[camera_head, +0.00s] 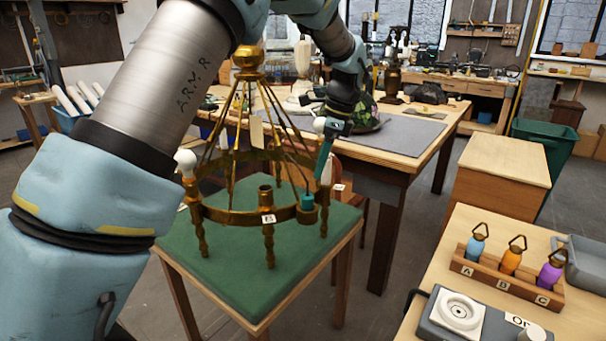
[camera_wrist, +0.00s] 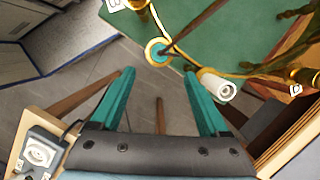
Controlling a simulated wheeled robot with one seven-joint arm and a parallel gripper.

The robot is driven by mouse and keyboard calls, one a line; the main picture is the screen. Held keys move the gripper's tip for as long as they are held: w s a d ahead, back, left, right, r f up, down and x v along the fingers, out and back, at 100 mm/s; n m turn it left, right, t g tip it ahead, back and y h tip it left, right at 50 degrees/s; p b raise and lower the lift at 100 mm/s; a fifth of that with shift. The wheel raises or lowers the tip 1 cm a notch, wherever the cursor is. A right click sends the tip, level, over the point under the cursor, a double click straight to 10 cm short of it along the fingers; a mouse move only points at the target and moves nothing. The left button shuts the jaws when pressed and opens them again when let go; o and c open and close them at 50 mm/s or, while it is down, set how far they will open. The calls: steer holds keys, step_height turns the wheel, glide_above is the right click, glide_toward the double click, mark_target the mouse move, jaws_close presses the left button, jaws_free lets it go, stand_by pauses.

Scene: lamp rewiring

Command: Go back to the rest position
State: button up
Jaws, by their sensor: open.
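My gripper (camera_wrist: 159,76) has its teal fingers spread, with nothing between them. In the head view it (camera_head: 325,162) is at the right side of the brass chandelier (camera_head: 235,214), above a cup on its ring. That cup holds a teal piece (camera_head: 307,202). In the wrist view the cup with its teal centre (camera_wrist: 158,52) lies just beyond the fingertips, apart from them. A white candle sleeve (camera_wrist: 218,86) is close to the right finger. The chandelier stands on a green-topped table (camera_head: 190,262), with a "B" tag at the front of its ring. My arm hides part of its left side.
At right, a bench (camera_head: 572,320) bears a wooden rack (camera_head: 510,280) with blue, orange and purple bottles, a grey box (camera_head: 440,318) with a white socket, and a grey tray (camera_head: 588,262). A workbench (camera_head: 425,150) stands behind the chandelier. Floor shows between the tables.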

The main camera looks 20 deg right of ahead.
steer(key=w+a+n+g+h, duration=0.15)
steer(key=a+n, duration=0.95)
steer(key=a, duration=1.1)
steer(key=s+a+f+n, duration=0.2)
steer(key=s+a+n, duration=0.3)
steer(key=a, duration=0.3)
steer(key=s+a+f+n+t+h, duration=0.1)
steer(key=s+a+n, duration=0.4)
steer(key=a+n, duration=0.2)
steer(key=shift+s+a+f, duration=0.4)
steer(key=shift+a, duration=0.85)
steer(key=shift+o, duration=0.3)
steer(key=shift+t+h, duration=0.25)
